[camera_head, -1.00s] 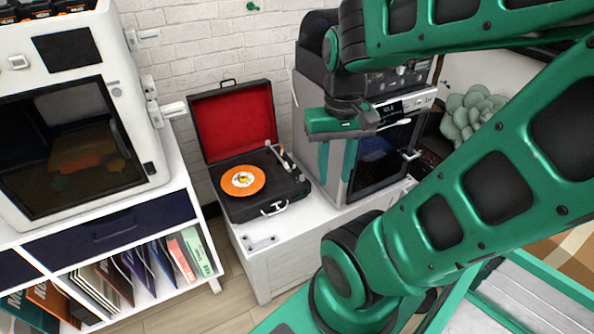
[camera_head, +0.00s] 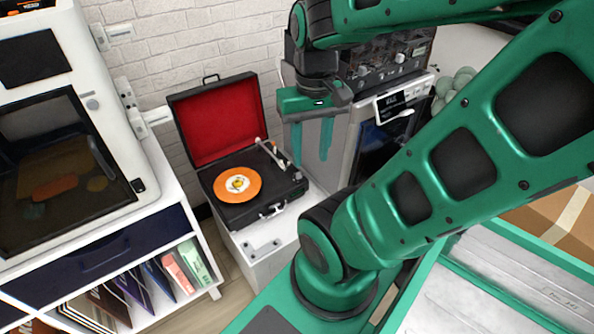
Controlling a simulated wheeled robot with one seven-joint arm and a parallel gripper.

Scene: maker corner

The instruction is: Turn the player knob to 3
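The record player (camera_head: 232,206) is an open black suitcase with a red-lined lid (camera_head: 217,124). An orange record (camera_head: 237,185) lies on its deck, and the tonearm (camera_head: 267,151) stands at the right of it.
The player stands on a white cabinet (camera_head: 262,243). A grey machine with a dark glass door (camera_head: 385,140) is close on the right. A white 3D-printer-like box (camera_head: 75,150) stands on a shelf unit at left. A brick wall is behind.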

